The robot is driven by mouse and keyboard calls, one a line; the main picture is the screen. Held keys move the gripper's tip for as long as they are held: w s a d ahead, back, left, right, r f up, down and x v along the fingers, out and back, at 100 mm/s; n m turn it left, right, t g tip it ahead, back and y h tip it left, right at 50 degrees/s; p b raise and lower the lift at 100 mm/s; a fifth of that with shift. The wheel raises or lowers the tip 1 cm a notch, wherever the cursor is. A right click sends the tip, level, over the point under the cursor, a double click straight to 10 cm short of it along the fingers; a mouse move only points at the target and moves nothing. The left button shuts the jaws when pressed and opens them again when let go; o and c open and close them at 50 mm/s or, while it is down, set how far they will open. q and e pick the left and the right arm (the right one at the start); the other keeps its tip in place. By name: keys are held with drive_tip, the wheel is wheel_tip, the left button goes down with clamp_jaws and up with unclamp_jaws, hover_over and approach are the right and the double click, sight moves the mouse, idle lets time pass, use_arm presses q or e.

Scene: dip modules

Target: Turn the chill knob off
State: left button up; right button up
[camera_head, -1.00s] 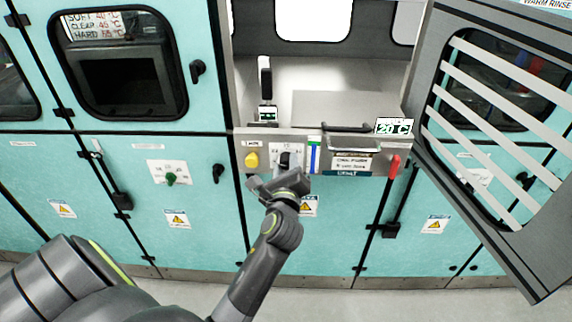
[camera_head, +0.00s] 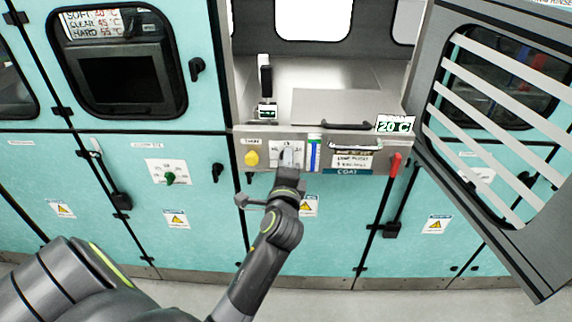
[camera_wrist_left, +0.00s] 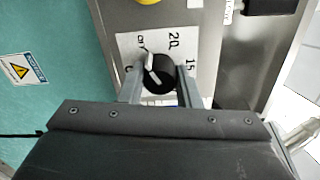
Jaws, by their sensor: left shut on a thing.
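The chill knob, which I take to be the black knob (camera_wrist_left: 157,78) on a white dial plate (camera_wrist_left: 128,46), shows in the left wrist view with a white pointer tilted up and left. The plate reads "20" above and "15" at the right; the mark near the pointer is hard to read. My left gripper (camera_wrist_left: 158,84) has a finger on each side of the knob and is shut on it. In the head view my left gripper (camera_head: 287,160) is at the dial plate (camera_head: 299,147) on the steel panel and hides the knob.
A yellow knob (camera_head: 252,158) sits left of the dial, a red handle (camera_head: 395,165) right. A display (camera_head: 394,125) reads 20 °C. A slatted door (camera_head: 490,120) stands open at the right. A green knob (camera_head: 170,178) is on the left cabinet.

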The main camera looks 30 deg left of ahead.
use_arm(q)
drive_tip(key=shift+n, duration=0.3)
drive_tip(key=o, duration=1)
